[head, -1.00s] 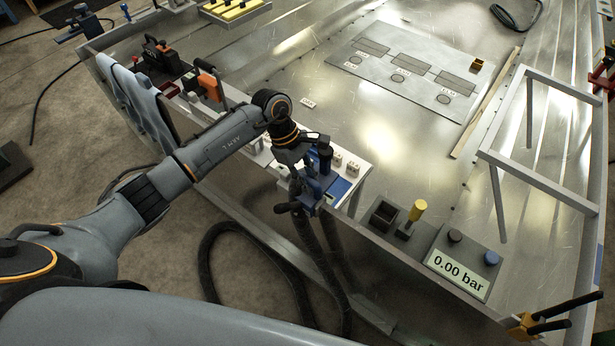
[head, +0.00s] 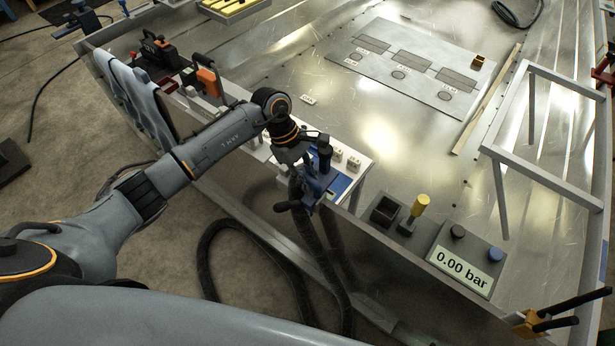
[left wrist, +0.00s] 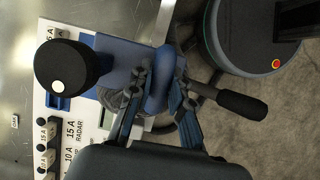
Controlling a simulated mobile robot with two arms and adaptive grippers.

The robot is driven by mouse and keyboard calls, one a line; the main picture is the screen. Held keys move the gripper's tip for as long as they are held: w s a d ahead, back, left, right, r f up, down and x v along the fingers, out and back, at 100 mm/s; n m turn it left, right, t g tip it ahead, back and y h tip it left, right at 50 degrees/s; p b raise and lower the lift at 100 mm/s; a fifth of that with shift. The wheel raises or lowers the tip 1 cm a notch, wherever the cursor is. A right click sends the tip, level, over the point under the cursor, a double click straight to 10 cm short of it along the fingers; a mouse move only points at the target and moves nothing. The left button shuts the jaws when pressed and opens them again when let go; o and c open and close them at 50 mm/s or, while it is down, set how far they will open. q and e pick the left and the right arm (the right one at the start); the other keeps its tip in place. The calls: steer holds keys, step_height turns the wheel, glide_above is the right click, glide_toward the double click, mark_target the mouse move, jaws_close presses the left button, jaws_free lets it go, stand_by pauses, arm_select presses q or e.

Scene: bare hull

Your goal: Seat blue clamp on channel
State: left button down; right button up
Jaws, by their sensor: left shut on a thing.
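The blue clamp (head: 311,187) is at the near edge of the hull, beside a white switch panel. It has a black knob and a black handle. In the left wrist view its blue body (left wrist: 122,62) lies between my fingers, with the knob at left and the handle at right. My left gripper (head: 303,168) is shut on it; the fingers (left wrist: 158,95) also show in the left wrist view. The hull's near metal edge (head: 385,240) runs past the clamp. I cannot tell which part is the channel, or whether the clamp touches the edge. My right gripper is out of view.
The white switch panel (head: 358,166) lies under and behind the clamp. A pressure box reading 0.00 bar (head: 463,258) and a yellow-topped tool (head: 420,205) stand to the right. An orange and black clamp (head: 207,82) is at left. A dark hose (head: 207,270) hangs below. The hull floor is mostly clear.

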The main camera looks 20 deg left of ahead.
arm_select(q)
steer(key=shift+s+a, duration=0.15)
steer(key=shift+s, duration=0.35)
stand_by(0.4)
steer(key=c, duration=1.1)
jaws_free()
steer(key=shift+c, duration=0.2)
steer(key=shift+s+f, duration=0.1)
steer(key=v, duration=1.2)
